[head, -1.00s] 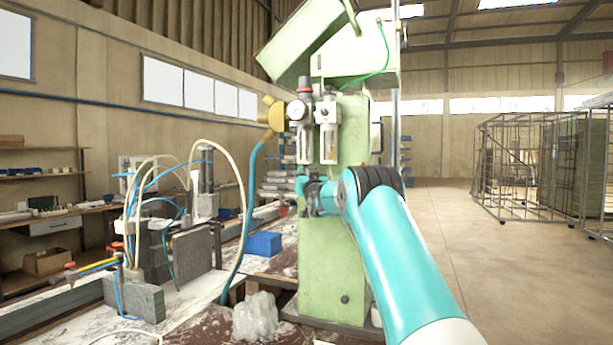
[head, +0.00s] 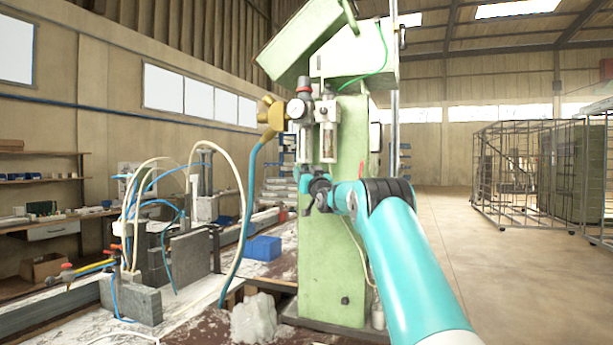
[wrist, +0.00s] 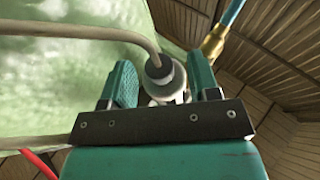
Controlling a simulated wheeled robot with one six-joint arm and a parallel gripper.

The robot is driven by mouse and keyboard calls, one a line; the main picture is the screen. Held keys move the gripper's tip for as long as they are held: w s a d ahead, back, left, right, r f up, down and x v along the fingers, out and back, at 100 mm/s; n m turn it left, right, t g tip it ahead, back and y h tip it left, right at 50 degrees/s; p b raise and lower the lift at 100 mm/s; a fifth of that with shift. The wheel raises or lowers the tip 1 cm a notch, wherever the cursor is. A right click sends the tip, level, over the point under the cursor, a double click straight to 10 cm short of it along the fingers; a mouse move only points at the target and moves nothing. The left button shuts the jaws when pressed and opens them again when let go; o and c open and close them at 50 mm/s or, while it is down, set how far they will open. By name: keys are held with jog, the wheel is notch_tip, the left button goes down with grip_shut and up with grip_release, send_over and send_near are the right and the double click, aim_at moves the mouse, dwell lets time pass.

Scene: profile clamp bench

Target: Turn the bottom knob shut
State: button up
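In the head view, the pressure unit on the green machine has a gauge (head: 296,109) and two hanging bowls; the right bowl (head: 329,143) is clear. My gripper (head: 318,185) is just below these bowls, pointing upward. The knob at the bottom is hard to make out there. In the wrist view, a round dark grey knob-like part (wrist: 158,70) with a pale piece below it shows between the two teal fingers (wrist: 160,88). The fingers are apart, with a visible gap on both sides of this part. I cannot tell how deep it sits between them.
The green machine column (head: 329,260) stands right behind my gripper. A yellow valve (head: 271,116) with a blue hose hangs to the left. A pale hose (wrist: 70,29) crosses the wrist view near the fingers.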

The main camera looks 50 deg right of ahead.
jog(key=b+v, duration=1)
jog(key=v, duration=0.7)
jog(key=shift+s, duration=0.2)
